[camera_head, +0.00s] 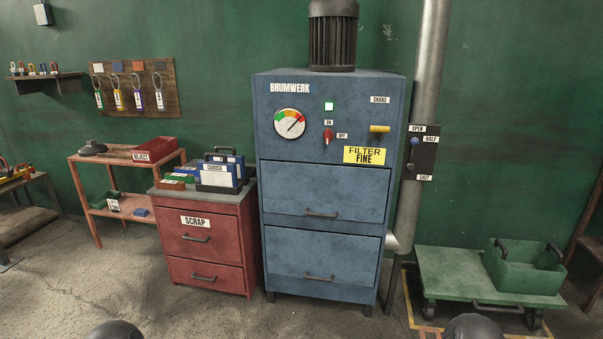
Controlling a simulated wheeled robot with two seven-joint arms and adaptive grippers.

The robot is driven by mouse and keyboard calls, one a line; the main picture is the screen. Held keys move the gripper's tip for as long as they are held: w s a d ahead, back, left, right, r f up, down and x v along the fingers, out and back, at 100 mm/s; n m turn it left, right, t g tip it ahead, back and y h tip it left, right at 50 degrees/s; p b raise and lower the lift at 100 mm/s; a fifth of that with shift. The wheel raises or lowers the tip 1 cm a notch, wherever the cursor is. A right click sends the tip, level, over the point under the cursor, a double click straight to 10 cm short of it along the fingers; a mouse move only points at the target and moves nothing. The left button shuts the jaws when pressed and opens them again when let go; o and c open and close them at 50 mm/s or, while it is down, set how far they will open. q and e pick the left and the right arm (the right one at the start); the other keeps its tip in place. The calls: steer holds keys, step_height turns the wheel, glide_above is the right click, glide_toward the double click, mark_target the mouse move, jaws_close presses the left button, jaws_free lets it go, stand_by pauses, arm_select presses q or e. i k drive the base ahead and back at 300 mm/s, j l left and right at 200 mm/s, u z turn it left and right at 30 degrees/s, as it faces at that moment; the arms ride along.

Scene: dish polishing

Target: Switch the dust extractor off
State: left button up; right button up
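The dust extractor (320,245) is a tall blue cabinet marked BRUMWERK in the middle of the head view, with a dark motor (333,38) on top. Its red switch (327,136) sits on the upper front, with an ON label (328,122) above it and an OFF label (342,135) to its right. The switch appears to stand upright, toward ON. A small pale green lamp (329,106) is above it. The gauge (291,123) to the left has its needle pointing up and right. Neither gripper is in view; only dark rounded parts of mine show at the bottom edge.
A yellow SHAKE handle (379,129) is right of the switch. A duct (420,130) with a blue-knobbed lever (414,141) stands at the right. A red SCRAP cabinet (208,240) is beside the extractor, a green cart (455,276) at the right. The floor in front is clear.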

mark_target(328, 134)
steer(key=i, duration=1.05)
steer(key=i+l+u, duration=0.1)
steer(key=i, duration=1)
